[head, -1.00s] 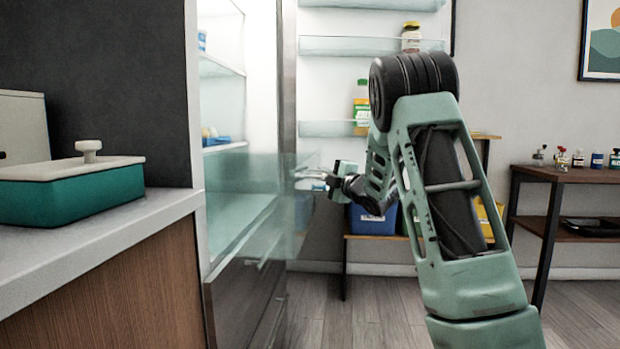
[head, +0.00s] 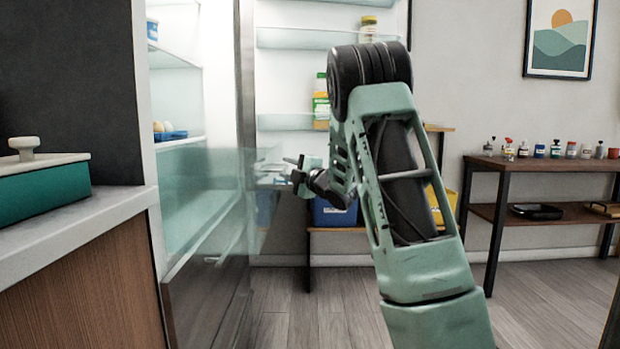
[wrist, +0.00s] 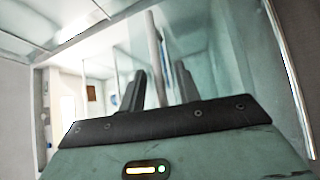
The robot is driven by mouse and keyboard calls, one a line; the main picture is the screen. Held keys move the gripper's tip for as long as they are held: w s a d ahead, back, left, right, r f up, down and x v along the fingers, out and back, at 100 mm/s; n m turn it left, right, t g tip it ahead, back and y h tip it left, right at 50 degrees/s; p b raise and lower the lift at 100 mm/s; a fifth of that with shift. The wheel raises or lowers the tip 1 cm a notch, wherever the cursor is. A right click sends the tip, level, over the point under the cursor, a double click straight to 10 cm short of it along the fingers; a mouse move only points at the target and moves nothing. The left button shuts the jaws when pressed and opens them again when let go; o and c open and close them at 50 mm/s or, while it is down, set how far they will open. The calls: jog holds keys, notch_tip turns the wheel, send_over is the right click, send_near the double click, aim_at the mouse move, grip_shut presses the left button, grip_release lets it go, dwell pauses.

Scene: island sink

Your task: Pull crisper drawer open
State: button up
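The crisper drawer (head: 205,195) is a translucent, glassy bin low in the open fridge, in the left half of the head view. Its clear front part reaches out past the fridge's edge. My gripper (head: 290,172) is at the right of this clear front, with its fingertips pointing left. In the wrist view, the two dark fingers of my gripper (wrist: 159,72) stand apart, with a thin upright bar, apparently the drawer handle (wrist: 153,35), between them. I see gaps beside the bar; contact is not clear.
The counter (head: 75,235) with a teal box (head: 40,182) is at the left. Fridge door shelves (head: 325,38) hold jars behind my arm. A blue bin (head: 333,213) sits behind the gripper. A side table (head: 545,165) with small bottles stands at the right. Wooden floor is clear between.

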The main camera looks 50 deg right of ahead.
jog(key=s+a+f+p, duration=0.1)
jog(key=s+a+f, duration=0.1)
jog(key=s, duration=1.3)
jog(key=shift+s, duration=0.4)
jog(key=shift+f, duration=0.1)
